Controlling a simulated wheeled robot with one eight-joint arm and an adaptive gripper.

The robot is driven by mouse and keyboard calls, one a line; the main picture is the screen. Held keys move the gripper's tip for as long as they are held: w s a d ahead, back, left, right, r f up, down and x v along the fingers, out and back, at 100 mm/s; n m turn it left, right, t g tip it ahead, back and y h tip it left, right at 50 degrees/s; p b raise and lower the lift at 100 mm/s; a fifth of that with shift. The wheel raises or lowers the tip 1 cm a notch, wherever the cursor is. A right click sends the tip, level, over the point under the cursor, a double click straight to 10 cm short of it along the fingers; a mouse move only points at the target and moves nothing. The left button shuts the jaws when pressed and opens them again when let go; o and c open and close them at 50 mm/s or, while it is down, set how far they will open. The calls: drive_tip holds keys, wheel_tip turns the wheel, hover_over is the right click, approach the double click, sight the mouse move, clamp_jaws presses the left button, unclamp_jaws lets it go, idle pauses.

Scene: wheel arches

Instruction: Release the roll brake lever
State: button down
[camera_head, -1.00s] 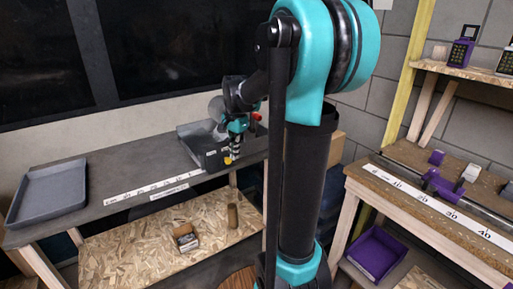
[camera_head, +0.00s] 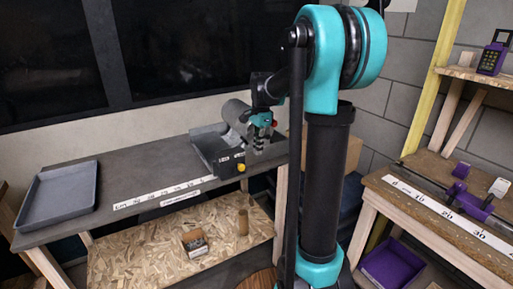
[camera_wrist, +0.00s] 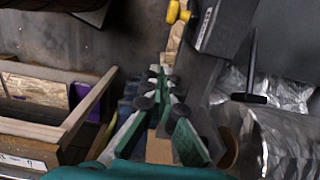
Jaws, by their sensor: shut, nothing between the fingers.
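The roll dispenser (camera_head: 218,150) stands at the right end of the grey bench, a dark unit with a yellow button at its front corner. A grey roll (camera_head: 236,112) lies on it; in the wrist view a shiny, foil-like roll surface (camera_wrist: 285,135) fills the lower right. A black T-shaped handle (camera_wrist: 254,80), apparently the brake lever, stands in front of the foil. My gripper (camera_head: 260,148) is at the dispenser's right side, fingers down. In the wrist view my gripper (camera_wrist: 161,82) is shut and empty, left of the handle and apart from it. The lever cannot be made out in the head view.
A yellow knob (camera_wrist: 174,12) sticks out from the dark box (camera_wrist: 217,25) above my fingers in the wrist view. A grey tray (camera_head: 58,196) lies at the bench's left end. A small open box (camera_head: 195,243) sits on the lower shelf. A second bench (camera_head: 440,215) stands right.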

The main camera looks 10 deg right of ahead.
drive_tip(key=s+a+f, duration=0.1)
drive_tip(key=a+f, duration=0.3)
drive_tip(key=f, duration=0.1)
drive_tip(key=shift+f, duration=0.2)
drive_tip(key=shift+s+r, duration=0.1)
drive_tip(key=shift+s, duration=0.05)
idle(0.5)
